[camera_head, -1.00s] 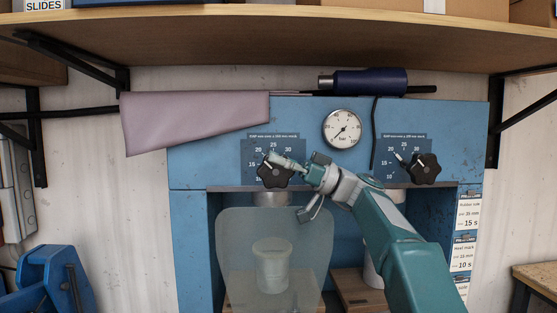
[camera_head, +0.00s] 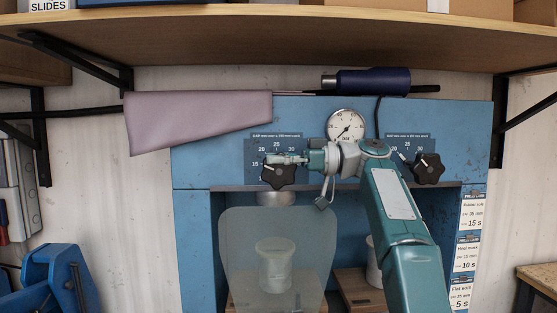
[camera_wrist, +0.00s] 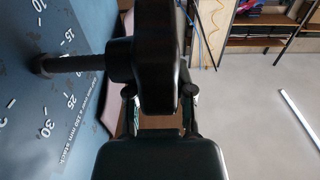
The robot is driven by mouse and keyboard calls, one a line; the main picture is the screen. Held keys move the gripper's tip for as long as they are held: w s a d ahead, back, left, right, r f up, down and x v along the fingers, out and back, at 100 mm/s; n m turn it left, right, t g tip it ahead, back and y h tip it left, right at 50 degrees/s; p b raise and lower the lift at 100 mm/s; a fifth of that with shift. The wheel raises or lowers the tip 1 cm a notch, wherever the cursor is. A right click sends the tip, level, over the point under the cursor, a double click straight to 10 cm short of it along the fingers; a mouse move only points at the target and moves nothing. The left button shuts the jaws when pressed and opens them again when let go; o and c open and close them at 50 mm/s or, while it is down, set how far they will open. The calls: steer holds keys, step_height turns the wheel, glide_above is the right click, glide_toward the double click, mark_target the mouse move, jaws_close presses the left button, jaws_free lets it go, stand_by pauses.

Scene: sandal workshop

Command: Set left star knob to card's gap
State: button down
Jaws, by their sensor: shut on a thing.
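The left star knob (camera_head: 279,174) is black and sits on the blue press, at the lower part of a dark gap scale (camera_head: 256,148) marked 15, 20, 25 and more. My gripper (camera_head: 289,159) comes from the right and is shut on this knob. In the wrist view the knob (camera_wrist: 155,50) is between my fingers, its shaft running left to the scale panel (camera_wrist: 25,90). The gripper covers part of the dial, and I cannot tell where the knob points. White cards (camera_head: 471,212) at the press's right edge carry mm and seconds figures; their small print is hard to read.
A second star knob (camera_head: 429,169) with its own scale is at the right, beyond my arm. A round gauge (camera_head: 346,126) sits between the scales. A wooden shelf (camera_head: 290,35) overhangs the press. A translucent sheet (camera_head: 235,250) stands below the left knob, with a pale cup (camera_head: 275,265) there.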

stand_by(0.4)
steer(key=shift+c, duration=2.4)
jaws_free()
steer(key=shift+w+a+f, duration=0.1)
steer(key=shift+w+a, duration=0.05)
steer(key=shift+y, duration=0.4)
